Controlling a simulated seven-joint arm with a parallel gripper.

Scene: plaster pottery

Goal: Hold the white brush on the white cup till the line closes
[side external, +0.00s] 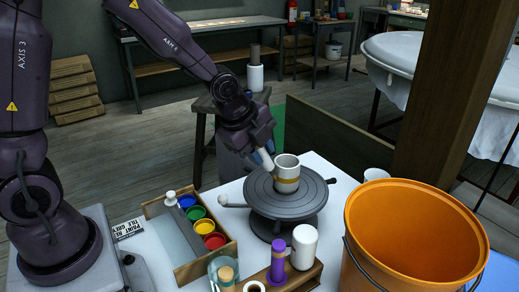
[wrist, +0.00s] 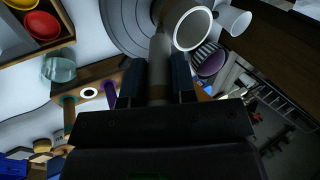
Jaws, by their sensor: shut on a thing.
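The white cup (side external: 287,161) stands upright on the dark grey turntable (side external: 262,201), with an ochre band around its visible lower side. The cup's open rim (wrist: 192,28) also shows in the wrist view, beside the turntable (wrist: 118,22). My gripper (side external: 262,151) is just left of the cup, shut on the white brush (side external: 265,160). In the wrist view the brush (wrist: 159,62) sits between my gripper's fingers (wrist: 158,82) and reaches to the cup's side. Its tip is at or very near the wall; I cannot tell contact. The cup's far side is hidden.
A paint box (side external: 179,241) with blue, green, yellow and red pots stands left of the turntable. In front, a wooden rack (side external: 306,279) holds a purple brush (side external: 278,262) and a white cylinder (side external: 303,246). A large orange bucket (side external: 415,235) stands at right.

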